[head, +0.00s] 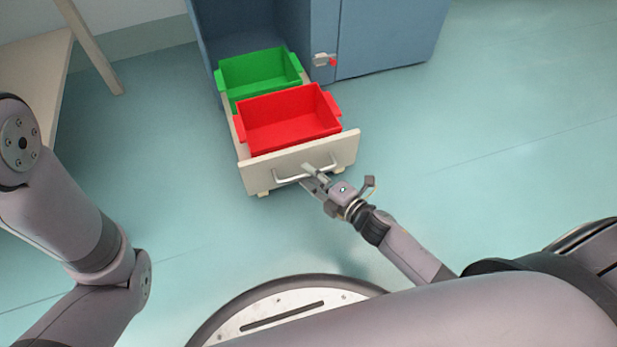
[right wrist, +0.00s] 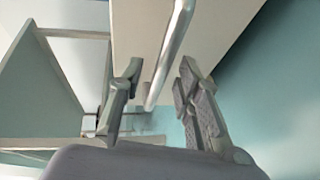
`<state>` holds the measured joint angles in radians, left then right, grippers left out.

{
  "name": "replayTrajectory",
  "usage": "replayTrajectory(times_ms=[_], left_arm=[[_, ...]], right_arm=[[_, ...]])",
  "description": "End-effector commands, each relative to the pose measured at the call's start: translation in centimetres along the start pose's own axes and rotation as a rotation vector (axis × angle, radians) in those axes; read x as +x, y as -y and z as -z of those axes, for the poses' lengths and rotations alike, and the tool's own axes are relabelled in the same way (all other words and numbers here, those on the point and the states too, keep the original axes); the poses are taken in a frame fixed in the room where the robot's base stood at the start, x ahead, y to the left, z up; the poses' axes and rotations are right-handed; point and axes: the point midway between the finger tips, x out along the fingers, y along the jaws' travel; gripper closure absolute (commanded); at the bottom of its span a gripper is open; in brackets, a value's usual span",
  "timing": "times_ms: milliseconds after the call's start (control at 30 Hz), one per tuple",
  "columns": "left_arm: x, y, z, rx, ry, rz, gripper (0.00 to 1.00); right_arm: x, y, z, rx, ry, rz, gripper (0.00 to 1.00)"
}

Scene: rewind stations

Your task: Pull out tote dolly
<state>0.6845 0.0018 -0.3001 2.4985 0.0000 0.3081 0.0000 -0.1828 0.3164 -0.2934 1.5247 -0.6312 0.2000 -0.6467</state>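The tote dolly is a low cream platform with a front panel (head: 257,174) and a grey bar handle (head: 290,178). It carries a red tote (head: 290,120) in front and a green tote (head: 260,73) behind. The dolly stands largely out of the blue cabinet, its back end still at the opening. My right gripper (head: 307,176) is at the handle. In the right wrist view its fingers (right wrist: 160,68) are apart, with the handle bar (right wrist: 171,48) between them and gaps on both sides. My left arm shows at left, but its gripper is out of view.
The blue cabinet (head: 390,35) stands behind the dolly, with a small latch with a red tip (head: 324,60) on its front. A pale table (head: 30,75) with a wooden leg is at the upper left. The floor (head: 190,190) in front and to both sides is clear.

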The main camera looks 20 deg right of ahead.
Motion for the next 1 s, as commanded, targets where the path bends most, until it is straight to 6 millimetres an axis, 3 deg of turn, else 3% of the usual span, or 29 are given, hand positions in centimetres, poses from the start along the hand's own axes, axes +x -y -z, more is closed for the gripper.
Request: replayTrajectory(times_ms=[133, 433, 900, 1000], left_arm=[[-0.14, -0.14, 0.41, 0.001, -0.010, -0.003, 1.00], [-0.05, -0.15, 0.43, 0.001, -0.011, -0.004, 1.00], [-0.05, -0.17, 0.45, 0.001, -0.011, -0.004, 1.00], [-0.05, -0.17, 0.45, 0.001, -0.011, -0.004, 1.00]], right_arm=[[1.06, 0.09, -0.03, -0.001, 0.000, 0.001, 0.69], [1.21, -0.01, -0.01, 0.000, 0.000, 0.001, 0.69], [1.18, 0.00, 0.01, 0.000, 0.000, 0.001, 1.00], [1.18, 0.00, 0.01, 0.000, 0.000, 0.001, 1.00]])
